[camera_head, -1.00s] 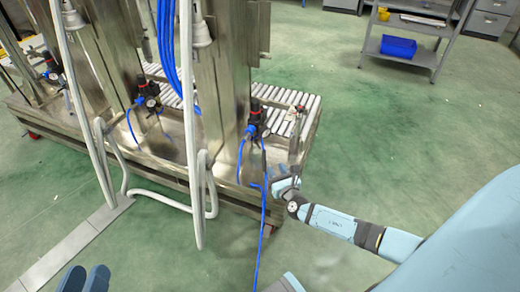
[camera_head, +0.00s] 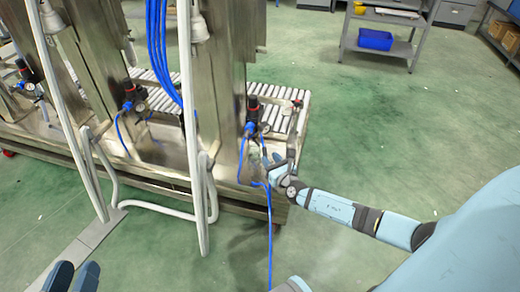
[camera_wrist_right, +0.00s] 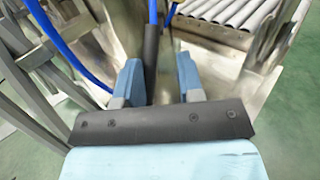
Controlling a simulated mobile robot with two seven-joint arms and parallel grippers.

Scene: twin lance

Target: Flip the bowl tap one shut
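A gauge-and-valve fitting with a black body and red top (camera_head: 251,129) is on the nearest steel column, with blue hose on it. I cannot tell which part is the bowl tap. My right gripper (camera_head: 266,158) is just below and right of this fitting. In the right wrist view its two blue fingers (camera_wrist_right: 159,80) are apart, with a dark upright cylinder (camera_wrist_right: 151,48) showing between and beyond them. I cannot tell whether they touch it. My left gripper (camera_head: 73,276) is at the bottom left, fingers apart, with nothing seen between them.
A loose blue hose (camera_head: 269,225) hangs beside my right gripper to the floor. A pale bent pipe (camera_head: 203,185) stands left of it. A roller conveyor (camera_head: 275,108) lies behind the column. A shelf with a blue bin (camera_head: 375,39) is far back; green floor between is clear.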

